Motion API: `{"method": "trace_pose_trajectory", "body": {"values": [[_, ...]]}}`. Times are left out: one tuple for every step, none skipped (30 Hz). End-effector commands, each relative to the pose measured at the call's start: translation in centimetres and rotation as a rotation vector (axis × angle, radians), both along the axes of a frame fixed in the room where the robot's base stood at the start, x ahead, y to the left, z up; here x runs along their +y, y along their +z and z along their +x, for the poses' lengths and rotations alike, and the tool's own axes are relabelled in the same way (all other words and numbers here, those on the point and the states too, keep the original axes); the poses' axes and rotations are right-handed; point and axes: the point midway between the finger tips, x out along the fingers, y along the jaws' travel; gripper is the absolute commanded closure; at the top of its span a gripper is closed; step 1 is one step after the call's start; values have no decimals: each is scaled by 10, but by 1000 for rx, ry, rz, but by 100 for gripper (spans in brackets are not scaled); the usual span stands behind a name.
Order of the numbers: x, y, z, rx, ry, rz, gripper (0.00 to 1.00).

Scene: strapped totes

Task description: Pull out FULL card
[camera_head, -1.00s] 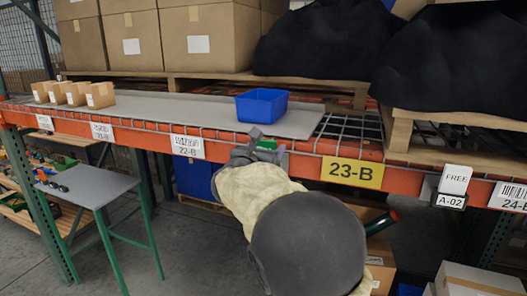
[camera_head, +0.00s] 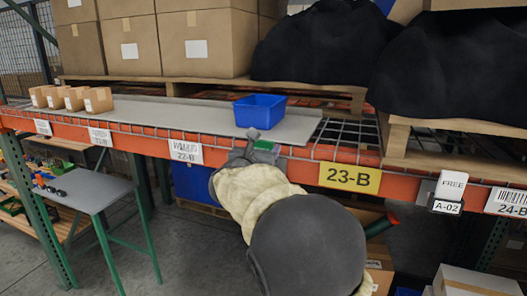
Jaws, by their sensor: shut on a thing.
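My gripper (camera_head: 256,146) is at the orange shelf beam, between the 22-B and 23-B labels, just in front of the blue bin. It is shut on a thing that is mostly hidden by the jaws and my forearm. A small green face (camera_head: 263,145) shows at the jaws; I cannot tell whether it is a card or part of my gripper. No card reading FULL can be read. A white card reading FREE (camera_head: 452,184) stands upright in a dark holder marked A-02 (camera_head: 447,207) on the beam at the right, well away from my gripper.
The blue bin (camera_head: 259,111) stands on the grey shelf board (camera_head: 190,112). Several small cartons (camera_head: 98,99) sit at its left end. Pallets with large boxes and black-wrapped loads stand behind. Wire decking (camera_head: 345,133) is bare right of the bin. A grey worktable (camera_head: 90,190) stands lower left.

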Motion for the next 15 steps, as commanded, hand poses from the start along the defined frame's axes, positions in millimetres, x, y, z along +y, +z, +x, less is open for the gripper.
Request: {"method": "trace_pose_trajectory", "body": {"values": [[0, 3, 0, 0, 0, 1, 77], [0, 4, 0, 0, 0, 1, 77], [0, 6, 0, 0, 0, 1, 77], [0, 6, 0, 0, 0, 1, 77], [0, 7, 0, 0, 0, 1, 77], [0, 9, 0, 0, 0, 1, 77], [0, 10, 0, 0, 0, 1, 77], [0, 11, 0, 0, 0, 1, 77], [0, 12, 0, 0, 0, 1, 77], [0, 13, 0, 0, 0, 1, 77], [0, 14, 0, 0, 0, 1, 77], [0, 15, 0, 0, 0, 1, 77], [0, 16, 0, 0, 0, 1, 77], [0, 17, 0, 0, 0, 1, 77], [0, 18, 0, 0, 0, 1, 77]]}}
